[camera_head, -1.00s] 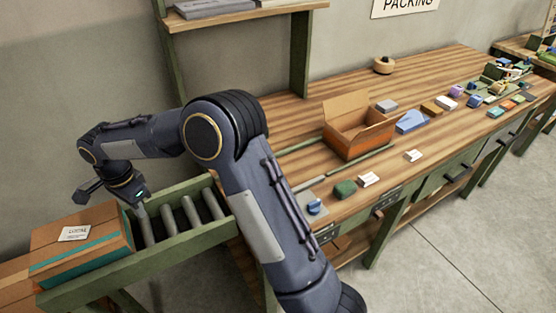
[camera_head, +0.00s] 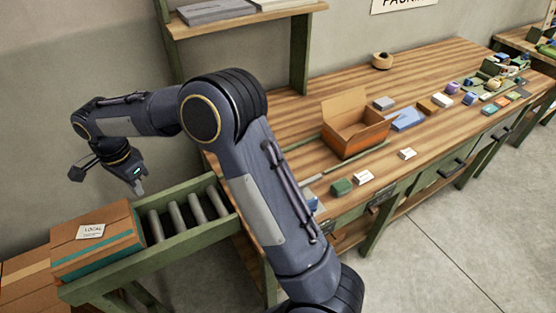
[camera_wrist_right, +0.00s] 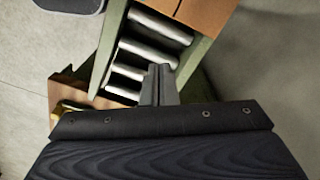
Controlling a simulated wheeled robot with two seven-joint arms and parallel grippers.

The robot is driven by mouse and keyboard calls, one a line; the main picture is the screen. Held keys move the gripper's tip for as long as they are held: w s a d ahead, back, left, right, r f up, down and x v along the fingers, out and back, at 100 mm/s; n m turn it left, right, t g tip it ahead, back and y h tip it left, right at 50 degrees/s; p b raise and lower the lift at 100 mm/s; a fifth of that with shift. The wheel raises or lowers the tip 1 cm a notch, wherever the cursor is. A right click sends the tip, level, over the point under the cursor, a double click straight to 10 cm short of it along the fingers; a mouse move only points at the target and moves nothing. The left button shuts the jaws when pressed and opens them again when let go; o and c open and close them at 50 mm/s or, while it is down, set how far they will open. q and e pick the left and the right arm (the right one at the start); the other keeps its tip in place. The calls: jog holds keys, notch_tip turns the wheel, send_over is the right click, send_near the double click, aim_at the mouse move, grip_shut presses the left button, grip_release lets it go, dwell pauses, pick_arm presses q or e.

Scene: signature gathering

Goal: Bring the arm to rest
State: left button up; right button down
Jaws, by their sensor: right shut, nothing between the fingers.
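My right arm (camera_head: 263,200) reaches up from the lower middle of the head view and bends over to the left. My right gripper (camera_head: 141,189) is at its end, shut and empty, pointing down above the near end of the roller conveyor (camera_head: 205,230). It is apart from the box labelled LOCAL (camera_head: 75,262), which sits on the conveyor's left end. In the right wrist view the closed fingers (camera_wrist_right: 159,72) show in front of the rollers (camera_wrist_right: 150,55), with part of a cardboard box (camera_wrist_right: 205,12) at the top. My left gripper is not in view.
A wooden bench (camera_head: 420,80) runs to the right behind the arm. It carries an open cardboard box (camera_head: 352,140), a tape roll (camera_head: 382,61) and several small items. A shelf (camera_head: 240,22) stands at the back wall. The floor (camera_head: 450,240) at the lower right is clear.

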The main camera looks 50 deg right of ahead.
dwell(0.4)
jog(key=s+d+r+n+t+y, duration=0.1)
jog(key=s+d+r+n, duration=0.3)
jog(key=s, duration=0.3)
jog(key=s+d+r+n+t+y, duration=0.1)
jog(key=s+d+r+y, duration=0.1)
jog(key=s+d+r, duration=0.3)
jog(key=s+d+f+n+t, duration=0.1)
jog(key=s+n, duration=0.3)
jog(key=s, duration=0.6)
jog(key=s+f+n+t, duration=0.2)
jog(key=s+f+n, duration=0.1)
jog(key=s, duration=0.6)
jog(key=shift+s+d+n+t+y+b, duration=0.3)
jog(key=shift+s+d+n+y, duration=0.1)
jog(key=shift+n, duration=0.2)
